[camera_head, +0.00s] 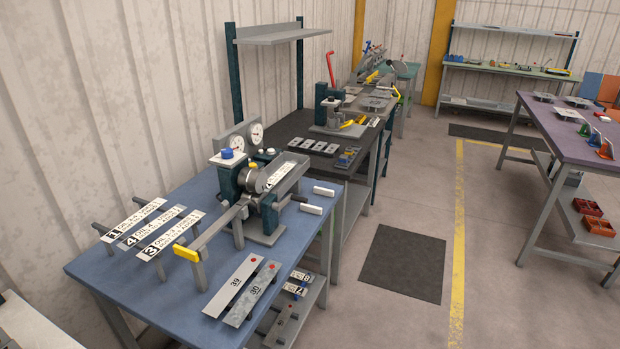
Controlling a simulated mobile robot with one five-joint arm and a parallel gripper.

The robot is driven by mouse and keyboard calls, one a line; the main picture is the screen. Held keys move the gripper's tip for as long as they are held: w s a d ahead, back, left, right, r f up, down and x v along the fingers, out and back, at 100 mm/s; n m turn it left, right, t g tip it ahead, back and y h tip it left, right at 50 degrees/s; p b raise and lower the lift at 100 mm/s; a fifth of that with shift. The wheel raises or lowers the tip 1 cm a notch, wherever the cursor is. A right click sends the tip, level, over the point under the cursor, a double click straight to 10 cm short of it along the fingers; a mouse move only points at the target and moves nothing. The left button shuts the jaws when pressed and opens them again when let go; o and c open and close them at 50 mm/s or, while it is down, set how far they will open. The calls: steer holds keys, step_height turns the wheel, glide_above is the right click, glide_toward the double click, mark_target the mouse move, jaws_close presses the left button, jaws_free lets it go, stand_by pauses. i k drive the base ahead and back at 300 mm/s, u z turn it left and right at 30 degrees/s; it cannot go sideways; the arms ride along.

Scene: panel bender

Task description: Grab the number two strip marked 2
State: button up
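A strip with a white label (279,174) lies in the grey trough at the top of the bending machine (262,200) on the blue table; its mark looks like a 2, but it is small. Three labelled strips lie side by side on a rack at the table's left: strip 1 (137,218), strip 4 (151,227) and strip 3 (175,236). A long grey lever with a yellow end (187,253) reaches left from the machine. My gripper is not in view.
A dark bench (290,128) adjoins behind. Clear floor with a dark mat (403,262) lies to the right, before a purple table (560,140).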

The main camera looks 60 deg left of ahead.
mark_target(278, 176)
steer(key=u, duration=0.05)
steer(key=i, duration=1.7)
steer(key=z, duration=5.95)
steer(key=i, duration=0.1)
steer(key=z, duration=2.95)
steer(key=i, duration=0.95)
steer(key=z, duration=0.05)
